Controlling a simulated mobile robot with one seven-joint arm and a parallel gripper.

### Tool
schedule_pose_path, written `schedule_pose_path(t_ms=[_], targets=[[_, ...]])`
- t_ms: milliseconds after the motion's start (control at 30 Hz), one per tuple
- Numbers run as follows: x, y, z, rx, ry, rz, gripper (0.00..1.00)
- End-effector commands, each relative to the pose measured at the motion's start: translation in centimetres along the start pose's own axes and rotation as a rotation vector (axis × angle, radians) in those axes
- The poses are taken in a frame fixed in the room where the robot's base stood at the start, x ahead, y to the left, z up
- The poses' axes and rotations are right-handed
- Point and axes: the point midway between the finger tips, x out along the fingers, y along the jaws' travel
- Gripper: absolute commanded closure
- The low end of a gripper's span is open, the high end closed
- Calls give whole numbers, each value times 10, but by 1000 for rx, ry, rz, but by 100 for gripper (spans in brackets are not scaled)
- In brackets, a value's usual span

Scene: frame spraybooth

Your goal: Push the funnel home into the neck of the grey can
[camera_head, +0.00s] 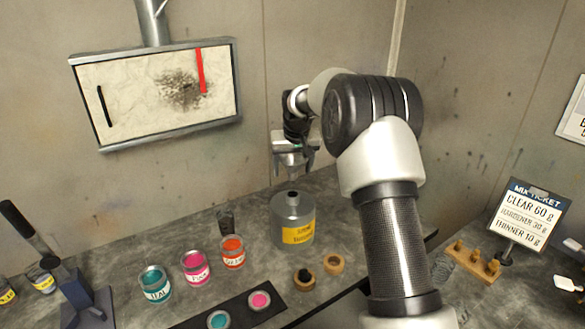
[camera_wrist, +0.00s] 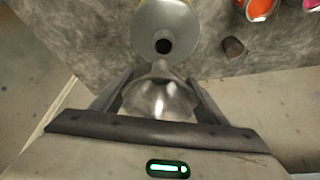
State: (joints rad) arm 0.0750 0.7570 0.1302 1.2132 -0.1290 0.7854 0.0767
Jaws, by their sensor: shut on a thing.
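The grey can (camera_head: 292,212) stands on the dark worktop with a yellow label on its front and a dark open neck on top. My gripper (camera_head: 292,150) is shut on a metal funnel (camera_head: 291,168), which it holds above the can, apart from the neck. In the wrist view the funnel (camera_wrist: 163,95) sits between the two fingers, its narrow end towards the can (camera_wrist: 165,25). The can's round dark opening shows just beyond the funnel tip. The funnel's upper rim is partly hidden by my gripper.
Teal (camera_head: 155,284), pink (camera_head: 196,267) and orange (camera_head: 232,252) paint pots stand left of the can. A small dark cup (camera_head: 226,220) is close behind them. Two small wooden pieces lie in front of the can. A mix-ticket sign (camera_head: 525,214) and wooden rack (camera_head: 473,261) stand at right.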

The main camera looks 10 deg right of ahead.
Motion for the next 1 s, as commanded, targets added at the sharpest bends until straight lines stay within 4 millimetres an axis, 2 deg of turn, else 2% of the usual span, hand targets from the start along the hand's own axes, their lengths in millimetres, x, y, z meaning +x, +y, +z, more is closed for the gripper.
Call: schedule_pose_path(t_ms=[600, 1000], targets=[[40, 0, 16, 0, 1, -1, 55], [44, 0, 18, 0, 1, -1, 55]])
